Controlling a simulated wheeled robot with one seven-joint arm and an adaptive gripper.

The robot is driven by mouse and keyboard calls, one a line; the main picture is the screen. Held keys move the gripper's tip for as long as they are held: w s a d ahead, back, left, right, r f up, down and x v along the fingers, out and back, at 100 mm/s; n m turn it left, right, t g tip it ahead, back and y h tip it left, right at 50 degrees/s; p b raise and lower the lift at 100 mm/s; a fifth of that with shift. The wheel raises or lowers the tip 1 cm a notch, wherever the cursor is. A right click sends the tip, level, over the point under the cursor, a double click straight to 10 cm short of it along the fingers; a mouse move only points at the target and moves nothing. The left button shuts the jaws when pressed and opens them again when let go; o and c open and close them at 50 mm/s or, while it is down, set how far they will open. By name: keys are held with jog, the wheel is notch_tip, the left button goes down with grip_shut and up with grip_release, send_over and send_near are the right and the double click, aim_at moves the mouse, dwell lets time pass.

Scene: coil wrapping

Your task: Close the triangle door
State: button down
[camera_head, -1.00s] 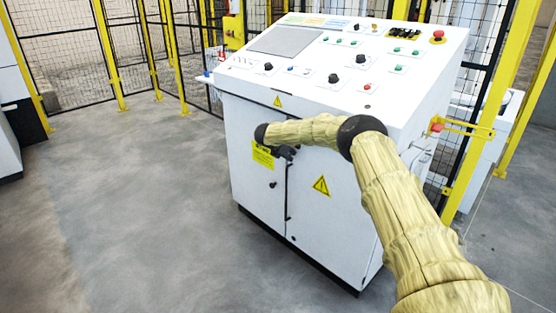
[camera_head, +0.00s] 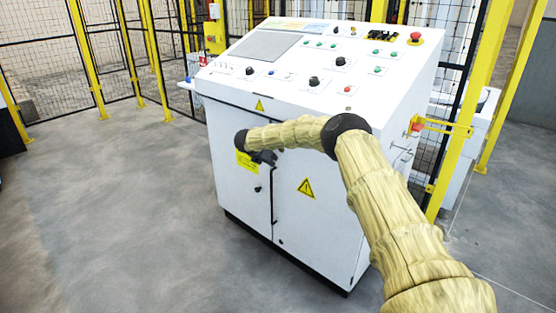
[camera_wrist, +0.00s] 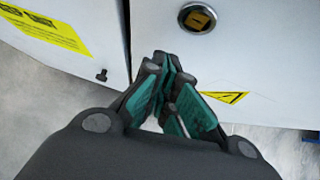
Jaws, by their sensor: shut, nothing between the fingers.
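The triangle door (camera_head: 318,215) is the right door of the white cabinet, marked with a yellow warning triangle (camera_head: 306,188). In the wrist view the triangle (camera_wrist: 225,97) shows right of the fingers, with a round lock (camera_wrist: 197,17) above. A narrow dark seam separates this door from the left door (camera_head: 232,190); I cannot tell if the triangle door is fully flush. My gripper (camera_head: 264,157) is shut and empty, in front of the seam high on the doors. In the wrist view its fingertips (camera_wrist: 165,66) overlap the triangle door's seam-side edge; contact is unclear.
The sloped control panel (camera_head: 318,65) with buttons and a red emergency stop (camera_head: 415,38) overhangs the doors. A yellow bracket (camera_head: 445,127) sticks out at the right beside a yellow fence post (camera_head: 470,110). The grey floor (camera_head: 110,220) at the left is clear.

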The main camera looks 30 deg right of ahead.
jog(key=w+a+f+v, duration=0.1)
jog(key=a+v, duration=0.1)
jog(key=v, duration=0.9)
jog(key=s+a+f+n+t+p, duration=0.4)
jog(key=s+a+f+n, duration=0.5)
jog(key=a+f+n, duration=0.55)
jog(key=s+a+f+n+y+p, duration=0.1)
jog(key=s+a+f+n+y, duration=0.2)
jog(key=s+n, duration=0.45)
jog(key=s+a+f+n+y+p, duration=0.1)
jog(key=s+a+f+n+p, duration=0.15)
jog(key=s+f+n, duration=0.45)
jog(key=s+a+f+n+g+y+p, duration=0.15)
jog(key=s+n, duration=0.35)
jog(key=s, duration=0.7)
jog(key=s+f+n+g+y, duration=0.15)
jog(key=s+n, duration=0.35)
jog(key=s, duration=0.8)
jog(key=s+d+r+n+g+p, duration=0.1)
jog(key=s+r+n, duration=0.1)
jog(key=s, duration=0.5)
jog(key=s+d+r+n+g, duration=0.1)
jog(key=s+n, duration=0.3)
jog(key=s, duration=0.4)
jog(key=s+d+r+n+g+y+p, duration=0.1)
jog(key=s+r+n+g, duration=0.1)
jog(key=s, duration=0.6)
jog(key=shift+s+r+n+g+p, duration=0.2)
jog(key=shift+r+n+g+p, duration=0.15)
jog(key=shift+n+g, duration=0.25)
